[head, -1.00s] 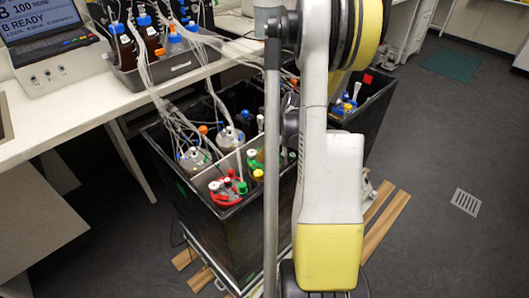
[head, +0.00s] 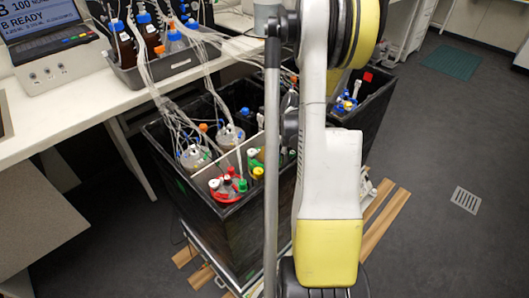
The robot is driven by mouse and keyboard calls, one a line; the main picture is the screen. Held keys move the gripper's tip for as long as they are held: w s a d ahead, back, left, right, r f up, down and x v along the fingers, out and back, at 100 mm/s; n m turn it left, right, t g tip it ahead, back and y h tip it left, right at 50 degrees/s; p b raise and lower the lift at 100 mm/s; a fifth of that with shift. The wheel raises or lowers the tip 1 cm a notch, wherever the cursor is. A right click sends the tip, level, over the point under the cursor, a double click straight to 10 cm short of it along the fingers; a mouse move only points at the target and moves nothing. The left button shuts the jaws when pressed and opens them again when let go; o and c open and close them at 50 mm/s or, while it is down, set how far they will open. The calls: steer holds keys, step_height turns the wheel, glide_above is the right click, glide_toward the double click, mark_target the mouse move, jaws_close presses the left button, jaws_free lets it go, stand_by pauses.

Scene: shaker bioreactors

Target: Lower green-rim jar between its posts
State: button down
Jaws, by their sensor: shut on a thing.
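The green-rim jar (head: 256,156) shows only in part in the head view, just left of my arm, inside the black box. Green and yellow pieces of its top show near the box's white divider; its right side is hidden behind a grey pole and my arm. My arm stands upright in front of the box. My gripper is hidden behind it, so its hold on the jar does not show. The posts cannot be made out.
A red-rim jar (head: 231,189) stands close left of the green-rim jar. Clear jars with tubes (head: 230,135) stand behind the divider (head: 222,163). The black box (head: 225,225) has high walls. A second box (head: 374,108) is at the right. Tubes hang from the bench (head: 60,125).

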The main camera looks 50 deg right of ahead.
steer(key=shift+f, duration=0.7)
steer(key=c, duration=1.3)
jaws_free()
steer(key=v, duration=1.2)
steer(key=shift+s+a, duration=0.1)
